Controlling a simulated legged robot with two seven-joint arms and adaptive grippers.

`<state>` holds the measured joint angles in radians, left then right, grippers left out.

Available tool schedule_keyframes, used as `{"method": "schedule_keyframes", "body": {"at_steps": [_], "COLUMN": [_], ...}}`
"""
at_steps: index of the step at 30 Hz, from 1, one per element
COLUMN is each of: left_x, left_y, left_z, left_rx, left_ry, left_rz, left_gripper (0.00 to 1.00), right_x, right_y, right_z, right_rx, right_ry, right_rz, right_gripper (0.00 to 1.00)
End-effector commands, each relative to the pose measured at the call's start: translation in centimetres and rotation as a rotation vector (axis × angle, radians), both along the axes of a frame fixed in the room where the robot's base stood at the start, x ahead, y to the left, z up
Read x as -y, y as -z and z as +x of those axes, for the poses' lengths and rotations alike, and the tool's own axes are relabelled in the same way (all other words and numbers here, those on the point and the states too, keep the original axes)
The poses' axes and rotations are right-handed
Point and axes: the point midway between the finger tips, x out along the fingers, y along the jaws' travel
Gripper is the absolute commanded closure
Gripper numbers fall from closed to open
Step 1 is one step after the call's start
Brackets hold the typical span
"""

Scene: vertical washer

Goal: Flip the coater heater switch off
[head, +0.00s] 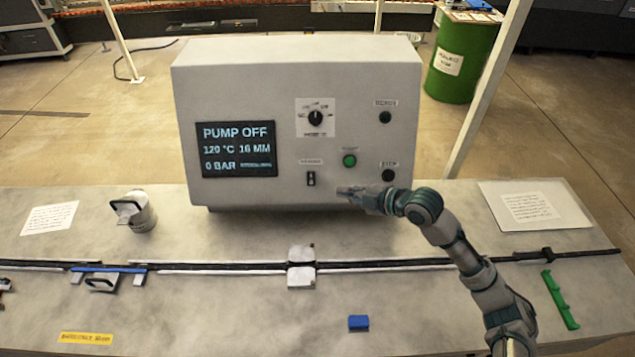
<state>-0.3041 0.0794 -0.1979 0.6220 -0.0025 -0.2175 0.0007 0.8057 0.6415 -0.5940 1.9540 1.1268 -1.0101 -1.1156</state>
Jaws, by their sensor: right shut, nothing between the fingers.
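The coater's grey control box (300,75) stands on the bench in the middle of the head view. The small dark heater switch (311,179) is low on its front face, under a small label too blurred to read. My right gripper (345,191) is shut and empty, just to the right of the switch and slightly lower in the picture. A small gap shows between its fingertips and the switch; I cannot tell its distance from the panel. Whether the switch is up or down is too small to tell. My left gripper is out of view.
The panel also has a display (237,149) reading PUMP OFF, a black knob (315,118), a green button (349,161) and a dark button (388,176). A rail (220,267) crosses the bench. A white cup-like container (140,213) stands left; a blue block (358,322) lies in front.

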Motion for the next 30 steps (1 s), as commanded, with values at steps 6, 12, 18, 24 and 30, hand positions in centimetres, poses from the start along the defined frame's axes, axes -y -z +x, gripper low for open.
{"method": "schedule_keyframes", "body": {"at_steps": [6,12,18,24,30], "left_x": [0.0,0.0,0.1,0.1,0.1], "left_y": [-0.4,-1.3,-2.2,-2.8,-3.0], "left_z": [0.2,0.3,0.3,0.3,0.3], "left_rx": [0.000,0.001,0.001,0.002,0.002], "left_ry": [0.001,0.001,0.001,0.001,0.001], "left_rz": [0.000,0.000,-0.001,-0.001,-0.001], "left_gripper": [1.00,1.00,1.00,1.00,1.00], "right_x": [-1.2,-4.1,-7.1,-7.2,-7.1], "right_y": [0.6,2.1,3.9,5.7,6.5], "right_z": [1.1,3.2,5.6,8.0,8.9], "right_rx": [-0.004,-0.004,-0.004,-0.004,-0.001], "right_ry": [-0.001,-0.002,-0.001,0.001,0.000], "right_rz": [0.004,0.004,0.002,0.002,0.001], "right_gripper": [1.00,1.00,1.00,1.00,1.00]}}
